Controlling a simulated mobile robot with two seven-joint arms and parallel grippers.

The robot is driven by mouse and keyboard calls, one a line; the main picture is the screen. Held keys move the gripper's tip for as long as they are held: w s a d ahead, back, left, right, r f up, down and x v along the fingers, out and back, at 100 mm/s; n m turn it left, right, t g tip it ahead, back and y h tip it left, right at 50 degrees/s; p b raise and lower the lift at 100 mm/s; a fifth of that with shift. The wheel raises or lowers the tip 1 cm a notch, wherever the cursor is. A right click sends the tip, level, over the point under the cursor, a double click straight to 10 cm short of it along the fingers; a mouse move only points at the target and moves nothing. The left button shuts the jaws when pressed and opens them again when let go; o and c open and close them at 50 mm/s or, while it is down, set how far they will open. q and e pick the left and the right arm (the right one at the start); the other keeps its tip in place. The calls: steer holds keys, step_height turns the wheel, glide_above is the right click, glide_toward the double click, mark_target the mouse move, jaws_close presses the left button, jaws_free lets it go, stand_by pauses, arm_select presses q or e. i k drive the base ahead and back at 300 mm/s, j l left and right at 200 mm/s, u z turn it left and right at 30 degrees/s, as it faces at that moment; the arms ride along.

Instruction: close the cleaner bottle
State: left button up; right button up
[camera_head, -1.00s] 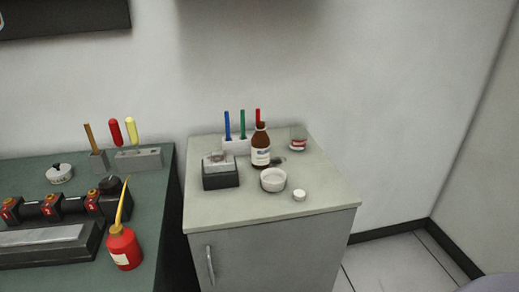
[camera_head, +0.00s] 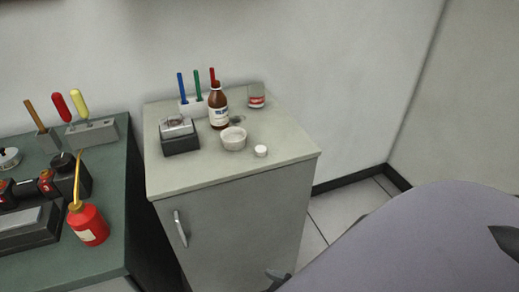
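The brown cleaner bottle (camera_head: 219,108) stands upright on the light top of the grey cabinet (camera_head: 240,160). It has a white label, and its neck shows no white cap. A small white cap (camera_head: 261,151) lies on the cabinet top, to the right of a white round dish (camera_head: 233,138) and apart from the bottle.
A black box (camera_head: 180,136) and a pen stand (camera_head: 190,107) sit left of and behind the bottle. A jar with a red label (camera_head: 256,97) stands behind right. A red oil can (camera_head: 88,222) stands on the green bench. A large grey-purple rounded surface (camera_head: 420,240) fills the lower right.

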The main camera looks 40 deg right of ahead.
mark_target(217, 102)
steer(key=u, duration=0.3)
steer(key=k+l+u, duration=0.1)
steer(key=l+u, duration=0.2)
steer(key=k+l+u, duration=0.15)
steer(key=l+u, duration=0.15)
steer(key=l, duration=0.15)
steer(key=k+l+u, duration=0.1)
steer(key=l, duration=0.25)
steer(key=k+l+u, duration=0.1)
steer(key=k+l, duration=0.3)
steer(key=l, duration=0.15)
steer(key=k+l, duration=0.15)
steer(key=l, duration=0.2)
steer(key=k+l, duration=0.15)
steer(key=l, duration=0.15)
steer(key=k+l, duration=0.15)
steer(key=l, duration=0.15)
